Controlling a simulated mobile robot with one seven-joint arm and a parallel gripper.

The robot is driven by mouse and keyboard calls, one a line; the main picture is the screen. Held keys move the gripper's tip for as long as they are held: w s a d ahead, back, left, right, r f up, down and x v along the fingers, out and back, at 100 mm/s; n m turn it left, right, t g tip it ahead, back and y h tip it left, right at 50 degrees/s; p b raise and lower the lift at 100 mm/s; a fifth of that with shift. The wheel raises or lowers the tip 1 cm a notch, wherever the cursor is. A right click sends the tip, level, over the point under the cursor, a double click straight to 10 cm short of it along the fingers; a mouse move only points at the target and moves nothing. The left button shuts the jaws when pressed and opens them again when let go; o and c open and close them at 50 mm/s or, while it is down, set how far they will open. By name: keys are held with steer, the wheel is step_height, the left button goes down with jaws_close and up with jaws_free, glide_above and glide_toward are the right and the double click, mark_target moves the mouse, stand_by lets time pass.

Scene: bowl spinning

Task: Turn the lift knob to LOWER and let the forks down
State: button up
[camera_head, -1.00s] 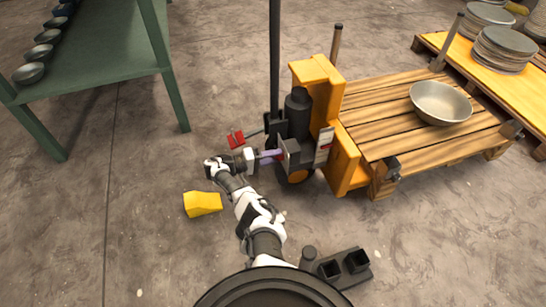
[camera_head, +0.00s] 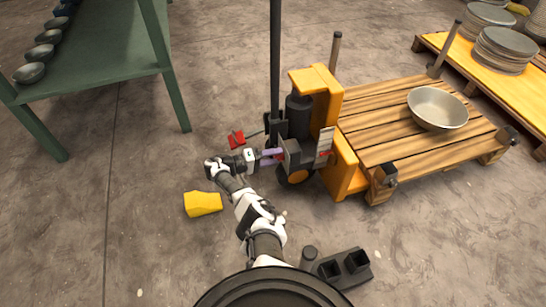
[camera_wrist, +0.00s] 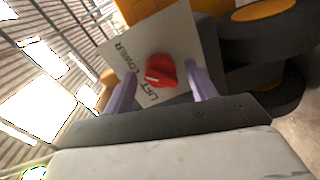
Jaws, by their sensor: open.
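The red knob (camera_wrist: 160,70) sits on a pale plate (camera_wrist: 180,35) marked LIFT and LOWER in the wrist view. A pale mark is on its lower-left side; I cannot tell exactly which label it points at. My gripper (camera_wrist: 159,74) is open, its two purple fingers on either side of the knob with gaps showing. In the head view my gripper (camera_head: 275,156) is at the near side of the pallet truck (camera_head: 343,165). The forks are hidden under a wooden pallet (camera_head: 385,122) that carries a metal bowl (camera_head: 438,109).
A red pedal-like part (camera_head: 236,138) sits left of the truck, and a yellow block (camera_head: 203,203) lies on the floor. A green table (camera_head: 95,70) with bowls stands at left. Another pallet (camera_head: 470,62) with stacked plates is at right.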

steer(key=v, duration=1.3)
steer(key=shift+a+b, duration=0.4)
steer(key=shift+b, duration=0.05)
steer(key=shift+s+r, duration=0.1)
